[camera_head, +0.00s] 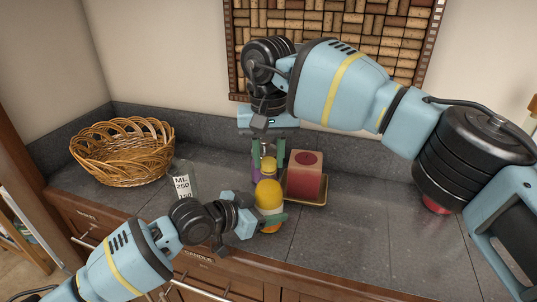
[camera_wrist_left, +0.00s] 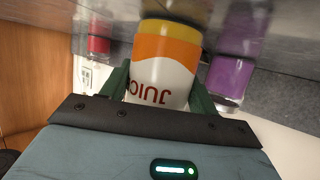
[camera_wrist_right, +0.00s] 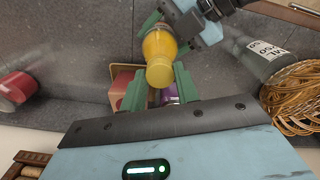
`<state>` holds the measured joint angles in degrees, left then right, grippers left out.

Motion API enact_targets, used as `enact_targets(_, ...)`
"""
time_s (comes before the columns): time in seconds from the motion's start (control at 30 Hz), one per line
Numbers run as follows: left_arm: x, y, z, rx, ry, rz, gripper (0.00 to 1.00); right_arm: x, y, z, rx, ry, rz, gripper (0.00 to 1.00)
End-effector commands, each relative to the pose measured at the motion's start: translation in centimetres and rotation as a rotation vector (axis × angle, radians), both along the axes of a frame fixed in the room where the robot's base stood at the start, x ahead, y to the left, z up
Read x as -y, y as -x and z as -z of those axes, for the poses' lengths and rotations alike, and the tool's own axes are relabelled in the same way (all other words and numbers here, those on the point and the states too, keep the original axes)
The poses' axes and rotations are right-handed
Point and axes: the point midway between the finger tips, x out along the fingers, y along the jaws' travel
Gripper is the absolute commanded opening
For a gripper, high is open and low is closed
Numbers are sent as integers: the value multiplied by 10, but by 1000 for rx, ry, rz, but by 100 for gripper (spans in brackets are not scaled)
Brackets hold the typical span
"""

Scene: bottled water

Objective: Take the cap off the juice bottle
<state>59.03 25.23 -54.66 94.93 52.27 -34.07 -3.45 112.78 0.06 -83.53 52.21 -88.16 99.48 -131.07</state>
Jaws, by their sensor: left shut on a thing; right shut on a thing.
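The juice bottle (camera_head: 269,196), yellow-orange with a white label, stands upright on the counter. My left gripper (camera_head: 266,222) is shut around its body. In the left wrist view the bottle's label (camera_wrist_left: 160,78) appears upside down between the green fingers. The yellow cap (camera_head: 268,165) is at the bottle's top. My right gripper (camera_head: 268,156) comes from above and is shut on the cap. The cap also shows between its fingers in the right wrist view (camera_wrist_right: 160,74). I cannot tell whether the cap is still seated on the neck.
A purple item (camera_wrist_left: 229,77) is partly hidden behind. A clear marked bottle (camera_head: 183,183) and a wicker basket (camera_head: 122,155) stand left.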

Motion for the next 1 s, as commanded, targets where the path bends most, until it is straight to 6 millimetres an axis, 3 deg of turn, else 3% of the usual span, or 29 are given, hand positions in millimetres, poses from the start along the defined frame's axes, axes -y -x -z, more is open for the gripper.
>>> enact_targets(1.0,0,0,0,0,0,0,0,0,0,-20,0,0,1,3)
